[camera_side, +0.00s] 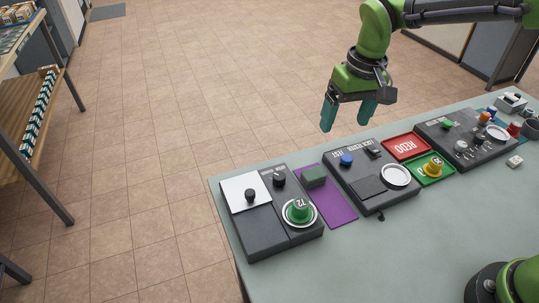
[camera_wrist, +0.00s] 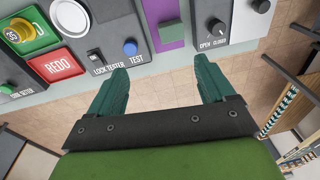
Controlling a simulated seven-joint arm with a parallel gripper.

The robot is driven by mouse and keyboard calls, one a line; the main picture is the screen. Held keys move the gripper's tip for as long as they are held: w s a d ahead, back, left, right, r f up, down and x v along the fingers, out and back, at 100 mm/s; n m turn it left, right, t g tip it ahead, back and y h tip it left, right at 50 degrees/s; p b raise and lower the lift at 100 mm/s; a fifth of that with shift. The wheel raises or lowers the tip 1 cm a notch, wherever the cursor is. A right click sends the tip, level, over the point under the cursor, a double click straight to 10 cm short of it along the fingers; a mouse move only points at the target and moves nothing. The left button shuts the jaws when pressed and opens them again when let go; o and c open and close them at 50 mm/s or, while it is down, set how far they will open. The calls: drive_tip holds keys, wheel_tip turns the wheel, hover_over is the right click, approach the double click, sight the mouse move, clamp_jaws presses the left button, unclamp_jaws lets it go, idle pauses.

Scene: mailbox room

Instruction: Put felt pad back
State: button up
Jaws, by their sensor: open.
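My gripper (camera_side: 346,125) is open and empty, its teal fingers pointing down in the air beyond the table's far edge. It also shows open in the wrist view (camera_wrist: 161,70). A small green block (camera_side: 314,177) sits on the far end of a flat purple mat (camera_side: 336,208), between two dark consoles. In the wrist view the green block (camera_wrist: 171,33) and purple mat (camera_wrist: 170,9) lie ahead of the fingers. I cannot tell for certain which piece is the felt pad. The gripper touches none of them.
The left console (camera_side: 264,240) holds a green knob-like piece marked 72. The lock tester (camera_side: 345,174) has a blue button and white dish. A red REDO tray (camera_side: 406,147) and green tray (camera_side: 427,180) with a yellow piece stand farther right. The table's front is clear.

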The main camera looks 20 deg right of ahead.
drive_tip(key=s+d+r+m+t, duration=0.1)
drive_tip(key=s+d+r+t, duration=0.2)
drive_tip(key=s+d, duration=0.3)
drive_tip(key=s+d+r+m+t+y, duration=0.1)
drive_tip(key=s+d+r+m+t, duration=0.1)
drive_tip(key=s+d, duration=0.4)
drive_tip(key=s+t, duration=0.1)
drive_tip(key=s, duration=0.4)
drive_tip(key=shift+s+r, duration=0.35)
drive_tip(key=shift+r, duration=0.05)
drive_tip(key=shift+c, duration=0.3)
